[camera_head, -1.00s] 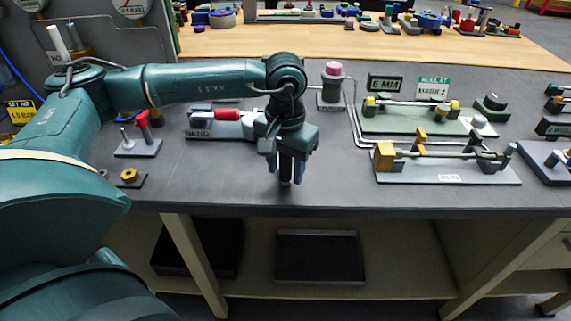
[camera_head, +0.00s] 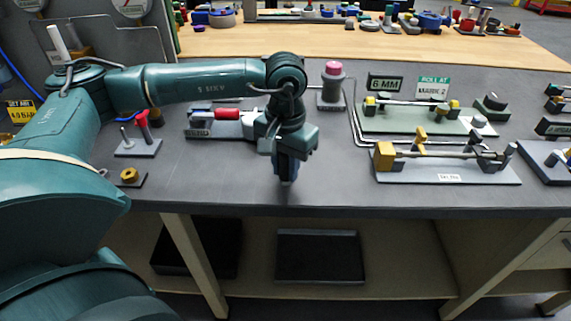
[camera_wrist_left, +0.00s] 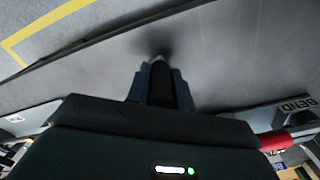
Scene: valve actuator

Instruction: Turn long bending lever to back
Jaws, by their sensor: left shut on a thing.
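My left gripper (camera_head: 287,182) points down over the front part of the bench, right of the bending device. In the left wrist view its fingers (camera_wrist_left: 159,72) are shut on a dark bar with a pale tip, which looks like the long bending lever (camera_wrist_left: 160,86). Most of the lever is hidden by the gripper and wrist. The bending device (camera_head: 235,130) has a grey base and a red cylindrical handle (camera_head: 226,113); the red part also shows at the right of the wrist view (camera_wrist_left: 287,140). My right gripper is not in view.
A pink-topped post (camera_head: 333,88) is behind the gripper. Metal fixtures (camera_head: 447,172) fill the right side. The bench's front edge (camera_head: 330,213) is close.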

